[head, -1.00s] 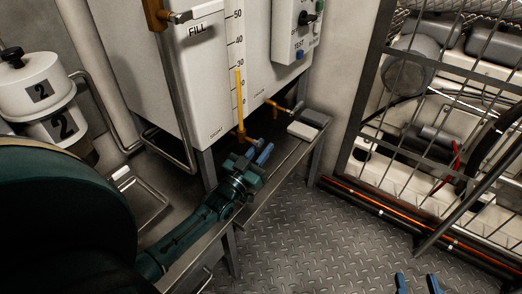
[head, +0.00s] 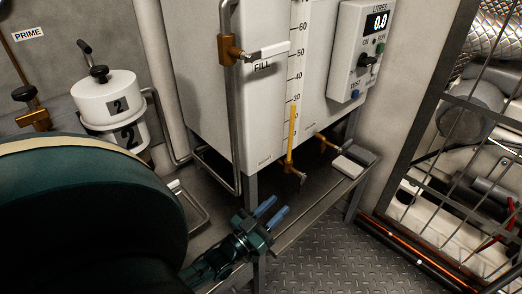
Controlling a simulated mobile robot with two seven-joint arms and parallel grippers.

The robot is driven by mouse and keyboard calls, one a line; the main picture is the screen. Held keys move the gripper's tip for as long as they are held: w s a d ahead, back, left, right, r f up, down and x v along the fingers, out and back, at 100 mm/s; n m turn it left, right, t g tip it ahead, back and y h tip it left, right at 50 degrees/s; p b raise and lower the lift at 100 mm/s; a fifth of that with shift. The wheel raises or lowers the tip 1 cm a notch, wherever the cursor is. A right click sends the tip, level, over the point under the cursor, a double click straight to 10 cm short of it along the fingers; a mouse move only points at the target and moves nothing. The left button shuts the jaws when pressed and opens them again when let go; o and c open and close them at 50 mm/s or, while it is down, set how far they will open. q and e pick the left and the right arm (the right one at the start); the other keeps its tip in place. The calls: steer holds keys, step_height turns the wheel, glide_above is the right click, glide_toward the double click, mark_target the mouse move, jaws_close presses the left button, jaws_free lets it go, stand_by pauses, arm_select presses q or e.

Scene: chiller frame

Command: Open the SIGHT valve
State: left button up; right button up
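The sight valve (head: 290,168) is a small brass fitting at the foot of the gauge tube, low on the white tank's front. Its short grey lever (head: 299,177) points to the lower right. Yellow liquid (head: 292,128) stands in the tube to a little under the 30 mark. The small print beside the valve is hard to read. My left gripper (head: 272,211), with blue fingertips, is below and slightly left of the valve, apart from it. Its fingers are parted with nothing between them. My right gripper is out of view.
A second brass valve (head: 327,143) sits to the right on the tank (head: 210,75). The FILL valve (head: 231,50) is higher at left. A steel shelf (head: 325,197) runs below, with a small white block (head: 348,166). A mesh cage (head: 440,140) stands at right.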

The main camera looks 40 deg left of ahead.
arm_select(q)
steer(key=s, duration=0.4)
steer(key=shift+s+a, duration=0.2)
steer(key=shift+s, duration=0.2)
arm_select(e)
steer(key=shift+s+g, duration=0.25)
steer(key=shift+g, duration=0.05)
